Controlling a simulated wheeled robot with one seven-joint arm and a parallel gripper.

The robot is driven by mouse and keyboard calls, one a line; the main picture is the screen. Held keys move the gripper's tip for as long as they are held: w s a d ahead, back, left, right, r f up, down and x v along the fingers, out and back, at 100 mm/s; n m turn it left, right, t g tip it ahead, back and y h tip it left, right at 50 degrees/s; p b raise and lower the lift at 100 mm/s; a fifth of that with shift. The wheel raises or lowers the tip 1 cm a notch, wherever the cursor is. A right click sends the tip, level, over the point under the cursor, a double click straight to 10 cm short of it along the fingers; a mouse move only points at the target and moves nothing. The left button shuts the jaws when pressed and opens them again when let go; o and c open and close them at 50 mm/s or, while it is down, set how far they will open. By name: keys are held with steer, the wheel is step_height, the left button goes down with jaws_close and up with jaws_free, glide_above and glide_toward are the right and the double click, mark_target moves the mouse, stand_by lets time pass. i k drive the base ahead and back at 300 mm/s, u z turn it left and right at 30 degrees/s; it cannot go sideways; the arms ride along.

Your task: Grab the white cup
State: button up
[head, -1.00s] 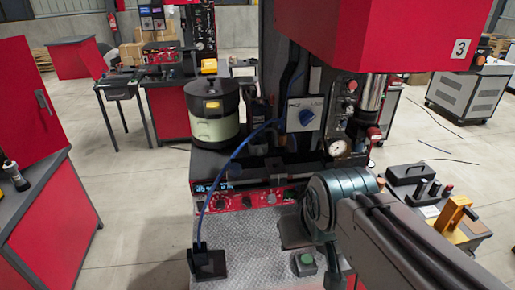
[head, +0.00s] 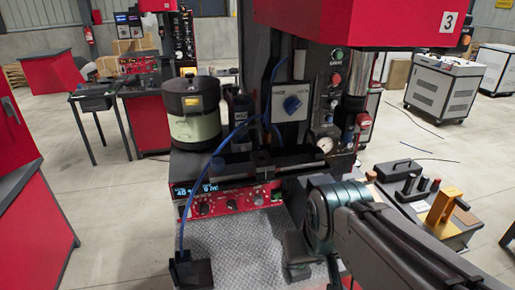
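I cannot make out a white cup in the head view. My arm comes in from the lower right, with its teal joint in front of the press station. The end of the arm with my gripper does not show, so its fingers cannot be seen. Part of the metal worktop (head: 225,245) is hidden behind my arm.
A red press (head: 355,20) stands over a control panel (head: 230,203). A pale round container with a dark lid (head: 193,110) stands at its left. A blue cable (head: 183,222) runs to a black block (head: 190,272). A tool tray (head: 405,188) is at right.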

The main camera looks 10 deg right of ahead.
mark_target(247, 146)
steer(key=z, duration=2)
steer(key=k, duration=1.1)
steer(key=u, duration=1.55)
steer(key=i, duration=0.5)
steer(key=u, duration=0.05)
